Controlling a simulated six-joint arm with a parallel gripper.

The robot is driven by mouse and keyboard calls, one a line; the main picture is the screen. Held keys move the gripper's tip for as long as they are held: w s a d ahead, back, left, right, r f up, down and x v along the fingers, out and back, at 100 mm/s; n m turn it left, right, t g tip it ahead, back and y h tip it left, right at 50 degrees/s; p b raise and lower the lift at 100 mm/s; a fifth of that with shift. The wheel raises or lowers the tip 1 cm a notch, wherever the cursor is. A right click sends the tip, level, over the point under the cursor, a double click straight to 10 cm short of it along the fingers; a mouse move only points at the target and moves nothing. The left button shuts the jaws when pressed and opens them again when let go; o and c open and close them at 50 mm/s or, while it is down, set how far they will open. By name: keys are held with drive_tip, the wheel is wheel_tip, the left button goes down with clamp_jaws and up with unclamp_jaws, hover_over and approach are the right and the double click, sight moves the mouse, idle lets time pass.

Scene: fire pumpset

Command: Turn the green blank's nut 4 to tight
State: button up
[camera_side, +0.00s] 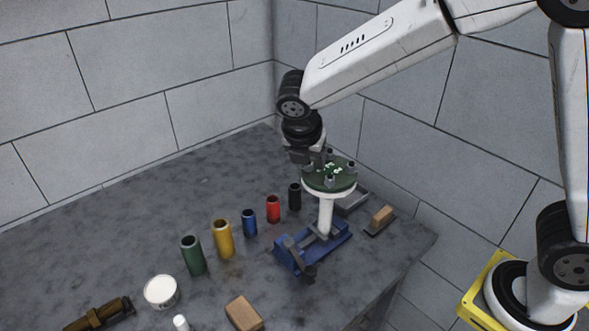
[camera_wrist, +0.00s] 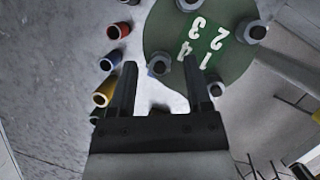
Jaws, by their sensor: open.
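The green blank (camera_side: 319,187) is a round green disc on a white pedestal held in a blue vise (camera_side: 291,258). In the wrist view the blank (camera_wrist: 160,32) carries white numerals 1 to 4 and several dark grey nuts near its rim. Nut 4 (camera_wrist: 158,67), the one nearest the numeral 4, shows between my fingertips. My gripper (camera_wrist: 160,70) is open, one finger to each side of that nut; I cannot tell whether either touches it. In the side view my gripper (camera_side: 309,163) is at the blank's left edge and nut 4 is hard to make out.
Green (camera_side: 193,258), yellow (camera_side: 223,241), blue (camera_side: 249,224), red (camera_side: 273,210) and black (camera_side: 294,198) cylinders stand in a row left of the vise. A white tub (camera_side: 160,292) and wooden block (camera_side: 243,314) lie in front. A brush (camera_side: 380,219) lies right. Other nuts stand up from the blank.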

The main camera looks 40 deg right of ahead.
clamp_jaws()
